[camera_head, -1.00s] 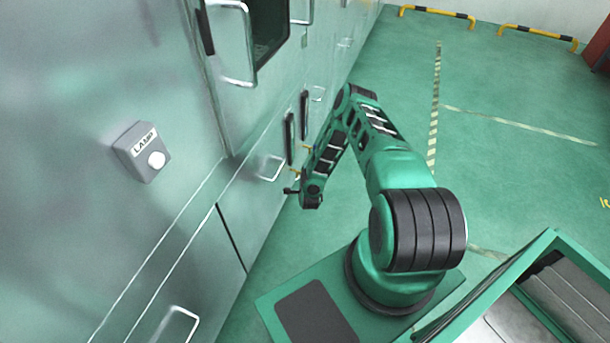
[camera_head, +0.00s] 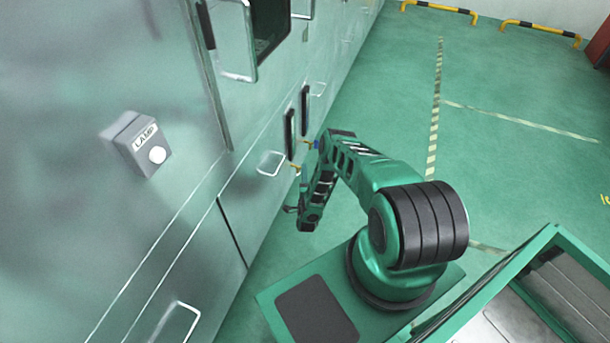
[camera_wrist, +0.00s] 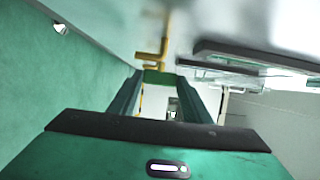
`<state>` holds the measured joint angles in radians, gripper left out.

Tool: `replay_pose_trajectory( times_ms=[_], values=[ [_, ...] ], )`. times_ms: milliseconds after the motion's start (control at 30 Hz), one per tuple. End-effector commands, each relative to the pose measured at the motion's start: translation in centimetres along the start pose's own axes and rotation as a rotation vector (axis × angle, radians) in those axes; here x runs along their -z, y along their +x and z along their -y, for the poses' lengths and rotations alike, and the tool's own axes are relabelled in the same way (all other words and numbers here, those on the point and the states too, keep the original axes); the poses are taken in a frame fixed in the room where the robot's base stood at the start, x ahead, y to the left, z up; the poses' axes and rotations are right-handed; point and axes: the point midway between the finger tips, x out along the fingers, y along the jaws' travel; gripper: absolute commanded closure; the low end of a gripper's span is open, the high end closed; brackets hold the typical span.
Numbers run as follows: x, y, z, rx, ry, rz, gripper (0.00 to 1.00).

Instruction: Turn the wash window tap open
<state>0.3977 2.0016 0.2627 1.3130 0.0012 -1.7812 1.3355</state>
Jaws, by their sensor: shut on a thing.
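In the wrist view, a green tap handle (camera_wrist: 160,77) lies across between the tips of my gripper's two fingers (camera_wrist: 158,82), with a bent yellow pipe (camera_wrist: 152,58) just beyond it. My gripper (camera_head: 289,209) is shut on this handle. In the head view my gripper is small and dark beside the cabinet's lower front, and the held handle cannot be made out. Two yellow pipe stubs stick out of the cabinet; the farther one (camera_head: 309,145) has a blue handle (camera_head: 317,145), the nearer one (camera_head: 296,168) is partly beside my arm.
The metal cabinet wall (camera_head: 90,200) runs along the left, with a grey LAMP button box (camera_head: 140,145), a large door handle (camera_head: 250,45) and wire pulls such as this one (camera_head: 270,163). Green floor (camera_head: 390,90) is open to the right. Yellow-black barriers (camera_head: 438,12) stand far back.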

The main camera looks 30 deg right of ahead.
Motion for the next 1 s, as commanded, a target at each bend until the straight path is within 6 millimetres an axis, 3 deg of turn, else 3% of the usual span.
replay_pose_trajectory(
  times_ms=[367,400,467,500,800,1000],
  values=[
    [0.0,-0.1,-0.2,-0.003,-0.003,0.001,0.79],
    [0.0,-0.1,-0.2,-0.004,-0.003,0.001,0.54],
    [0.0,-0.1,-0.2,-0.003,-0.003,0.001,0.40],
    [0.0,-0.1,-0.2,-0.003,-0.003,0.001,0.38],
    [-0.1,-0.1,-0.1,0.000,-0.002,0.001,0.38],
    [-0.8,-1.4,-0.2,-0.001,-0.002,0.003,0.38]
  ],
)
